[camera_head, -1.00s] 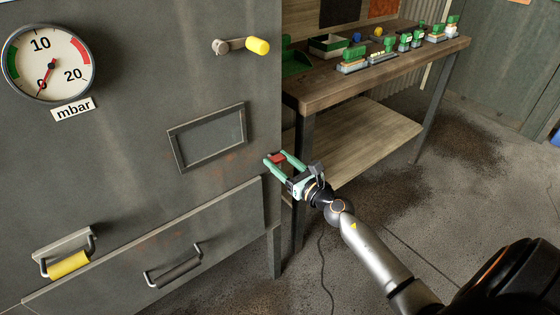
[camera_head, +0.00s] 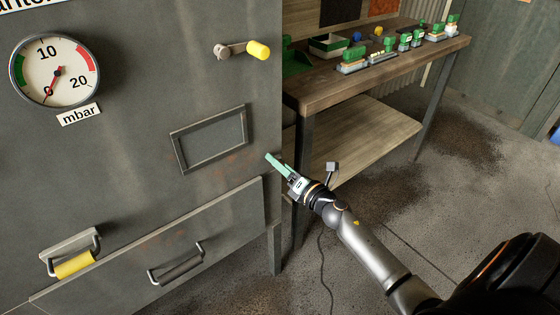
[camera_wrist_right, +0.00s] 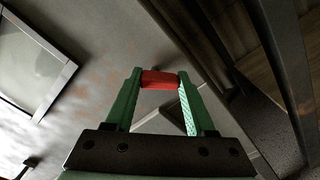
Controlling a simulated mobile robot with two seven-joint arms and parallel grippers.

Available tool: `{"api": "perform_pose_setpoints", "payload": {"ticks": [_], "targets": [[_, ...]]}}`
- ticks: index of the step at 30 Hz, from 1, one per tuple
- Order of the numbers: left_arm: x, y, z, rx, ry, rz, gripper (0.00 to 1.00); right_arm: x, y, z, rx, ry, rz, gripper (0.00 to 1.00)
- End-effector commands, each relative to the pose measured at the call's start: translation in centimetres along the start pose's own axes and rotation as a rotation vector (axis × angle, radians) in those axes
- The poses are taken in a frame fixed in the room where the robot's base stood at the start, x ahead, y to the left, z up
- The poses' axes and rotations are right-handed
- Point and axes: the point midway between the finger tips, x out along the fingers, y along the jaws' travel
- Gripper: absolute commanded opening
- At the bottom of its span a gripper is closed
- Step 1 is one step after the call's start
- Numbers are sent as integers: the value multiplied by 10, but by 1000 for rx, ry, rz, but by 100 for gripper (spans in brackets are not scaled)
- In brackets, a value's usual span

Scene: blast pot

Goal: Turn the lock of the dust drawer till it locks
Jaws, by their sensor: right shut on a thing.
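The dust drawer (camera_head: 225,226) is the grey front low on the cabinet, with a bar handle (camera_head: 177,266). Its lock is a small red piece (camera_wrist_right: 158,80) near the cabinet's right edge, seen between my fingertips in the right wrist view. My right gripper (camera_head: 271,159) is shut on this red lock, one green finger on each side of it. In the head view the fingers look edge-on and hide the lock. Its exact turn angle cannot be told. My left gripper is not in view.
A yellow-knobbed crank (camera_head: 257,50), a gauge (camera_head: 54,70) and a framed panel (camera_head: 210,138) are on the cabinet front. A yellow handle (camera_head: 74,265) is at lower left. A wooden workbench (camera_head: 385,68) stands behind right. The floor right of the cabinet is mostly clear.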

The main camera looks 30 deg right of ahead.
Motion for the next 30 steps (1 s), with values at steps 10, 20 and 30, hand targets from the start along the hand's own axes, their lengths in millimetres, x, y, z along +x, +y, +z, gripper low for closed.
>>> {"api": "perform_pose_setpoints", "payload": {"ticks": [10, 20, 30], "targets": [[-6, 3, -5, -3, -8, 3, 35, 0, 1, -2, 331, 1, -1, 0], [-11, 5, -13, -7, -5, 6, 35, 0, 2, -4, 592, 1, -1, 0], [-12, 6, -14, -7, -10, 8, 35, 0, 2, -5, 735, 0, -1, 0]]}}
